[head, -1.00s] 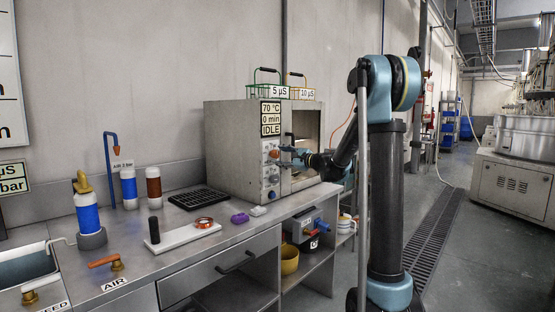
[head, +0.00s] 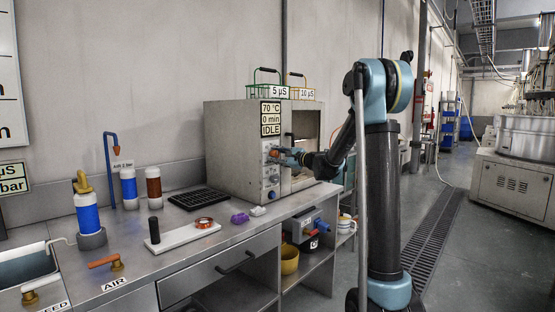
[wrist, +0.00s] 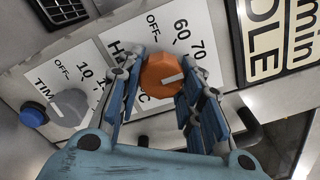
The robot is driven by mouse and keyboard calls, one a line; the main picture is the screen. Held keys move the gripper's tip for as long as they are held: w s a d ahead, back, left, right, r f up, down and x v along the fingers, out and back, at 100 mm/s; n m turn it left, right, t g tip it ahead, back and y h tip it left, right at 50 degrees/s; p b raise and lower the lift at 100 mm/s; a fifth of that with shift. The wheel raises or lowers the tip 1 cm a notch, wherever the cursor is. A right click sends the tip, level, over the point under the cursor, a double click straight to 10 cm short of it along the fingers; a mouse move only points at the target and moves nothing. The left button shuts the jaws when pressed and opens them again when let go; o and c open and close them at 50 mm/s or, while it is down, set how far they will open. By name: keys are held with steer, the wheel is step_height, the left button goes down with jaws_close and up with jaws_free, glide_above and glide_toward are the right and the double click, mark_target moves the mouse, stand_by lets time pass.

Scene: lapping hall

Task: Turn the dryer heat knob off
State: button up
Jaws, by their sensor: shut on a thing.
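The dryer (head: 230,150) is a grey box on the steel bench, its display (head: 270,118) reading 70 °C, 0 min, IDLE. Its orange heat knob (wrist: 160,75) sits on a white dial plate marked OFF, 60 and 70 in the wrist view. The knob's white pointer line aims to the right in the picture, away from OFF. My gripper (wrist: 161,84) has its blue fingers on both sides of the knob and is shut on it. In the head view my gripper (head: 282,154) is at the dryer's front panel and hides part of the knob.
A grey timer knob (wrist: 69,107) and a blue button (wrist: 33,114) lie left of the heat knob in the wrist view. A dark handle (wrist: 246,128) is close right of my fingers. Green and yellow wire baskets stand on the dryer.

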steer(key=shift+s+f+n, duration=0.1)
steer(key=shift+n, duration=0.2)
steer(key=n, duration=0.3)
steer(key=shift+n, duration=0.3)
steer(key=n, duration=0.3)
steer(key=shift+n, duration=0.4)
steer(key=n, duration=0.4)
steer(key=shift+r, duration=0.25)
steer(key=shift+n, duration=1.8)
steer(key=shift+r+n, duration=0.1)
steer(key=shift+n, duration=0.2)
steer(key=o, duration=1.1)
steer(key=shift+c, duration=0.2)
